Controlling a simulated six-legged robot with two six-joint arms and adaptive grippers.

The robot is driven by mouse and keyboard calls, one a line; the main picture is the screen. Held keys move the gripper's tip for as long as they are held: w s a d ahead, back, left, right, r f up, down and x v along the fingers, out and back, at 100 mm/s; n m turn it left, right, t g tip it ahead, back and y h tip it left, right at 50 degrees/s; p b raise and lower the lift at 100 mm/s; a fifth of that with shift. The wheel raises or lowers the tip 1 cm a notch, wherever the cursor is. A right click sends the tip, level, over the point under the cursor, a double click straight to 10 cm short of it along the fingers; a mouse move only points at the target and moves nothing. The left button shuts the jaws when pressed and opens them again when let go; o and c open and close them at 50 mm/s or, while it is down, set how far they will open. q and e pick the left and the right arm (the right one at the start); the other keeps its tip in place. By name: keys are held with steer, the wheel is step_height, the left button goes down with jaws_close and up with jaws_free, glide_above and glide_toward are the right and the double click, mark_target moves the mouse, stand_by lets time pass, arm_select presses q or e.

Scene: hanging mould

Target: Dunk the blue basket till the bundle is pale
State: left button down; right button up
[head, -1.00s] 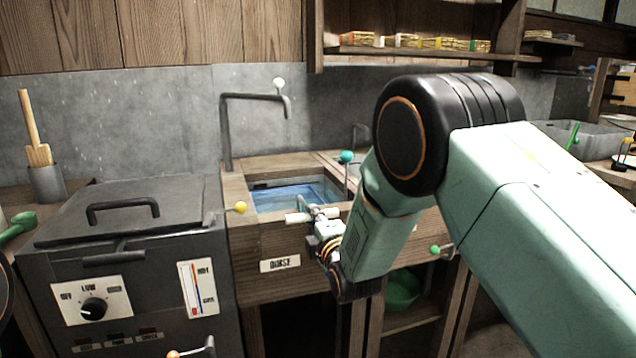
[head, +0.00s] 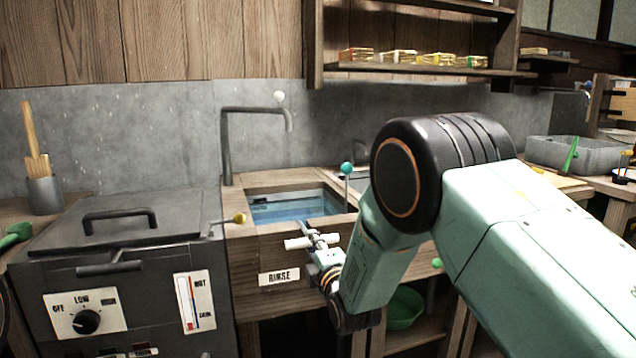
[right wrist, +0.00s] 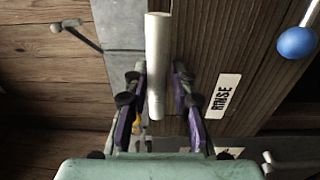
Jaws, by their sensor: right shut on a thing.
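My right gripper (head: 317,246) is in front of the rinse sink (head: 237,202), just above its RINSE label. It is shut on a white bar (head: 298,243), which also shows between the two fingers in the right wrist view (right wrist: 157,60). Blue water (head: 295,207) fills the sink. A dark edge shows at the back of the water; I cannot tell whether it belongs to the blue basket. Neither the basket nor the bundle can be made out clearly. My left gripper is not in view.
A grey lidded vat (head: 140,228) with a dial stands left of the sink. A tap (head: 226,140) rises behind it. A green bowl (head: 402,308) sits on a shelf below.

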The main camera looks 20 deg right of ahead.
steer(key=shift+s+f, duration=0.2)
steer(key=shift+f, duration=0.4)
step_height(320, 180, up, 16)
steer(key=p, duration=1.1)
steer(key=shift+w, duration=0.3)
